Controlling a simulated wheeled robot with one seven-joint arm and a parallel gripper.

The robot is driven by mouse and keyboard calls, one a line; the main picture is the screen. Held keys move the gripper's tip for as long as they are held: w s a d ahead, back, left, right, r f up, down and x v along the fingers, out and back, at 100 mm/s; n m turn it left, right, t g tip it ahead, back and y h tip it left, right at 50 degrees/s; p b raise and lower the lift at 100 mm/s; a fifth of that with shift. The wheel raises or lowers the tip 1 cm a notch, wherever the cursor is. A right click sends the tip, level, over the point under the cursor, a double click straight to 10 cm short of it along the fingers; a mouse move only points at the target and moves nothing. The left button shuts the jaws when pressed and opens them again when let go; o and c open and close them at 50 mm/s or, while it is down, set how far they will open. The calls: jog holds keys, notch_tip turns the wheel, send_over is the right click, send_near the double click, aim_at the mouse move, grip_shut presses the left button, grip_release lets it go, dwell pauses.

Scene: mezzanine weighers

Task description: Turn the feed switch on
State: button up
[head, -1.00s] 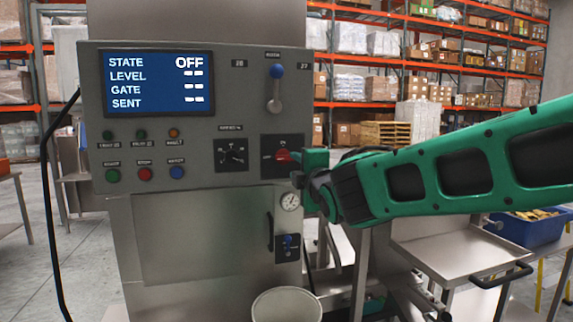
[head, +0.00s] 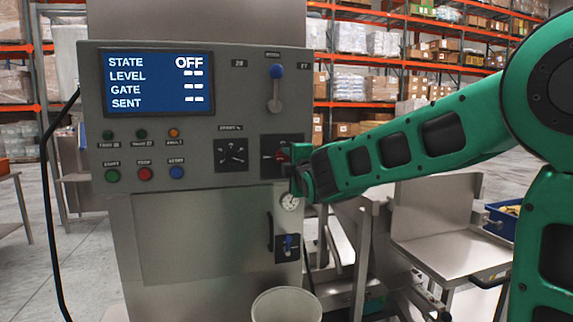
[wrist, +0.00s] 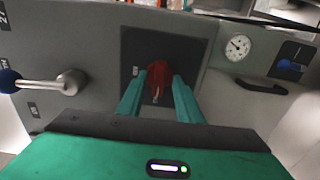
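The control box carries a red rotary switch (wrist: 159,82) on a square black plate, which I take for the feed switch; its small labels are too blurred to read. It also shows in the head view (head: 281,155), partly hidden by my gripper. My gripper (wrist: 160,84) points straight at the plate, its green fingers on either side of the red knob. The fingers look apart, with narrow gaps at the knob; contact is not clear. The display (head: 158,82) reads STATE OFF.
A blue-knobbed lever (head: 276,88) sits above the switch, and a black dial (head: 232,154) to its left. Below are a gauge (head: 290,201), a small blue switch (head: 288,246) and a black handle (head: 270,231). A pale bin (head: 286,305) stands below the box.

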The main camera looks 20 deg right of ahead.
grip_shut()
jog(key=shift+f+m, duration=0.1)
jog(key=shift+m, duration=0.2)
jog(key=m, duration=0.2)
jog(key=shift+m, duration=0.4)
jog(key=m, duration=0.3)
jog(key=shift+f+m, duration=0.15)
jog(key=shift+m, duration=0.25)
jog(key=m, duration=1)
jog(key=shift+f, duration=0.1)
jog(key=shift+m, duration=0.5)
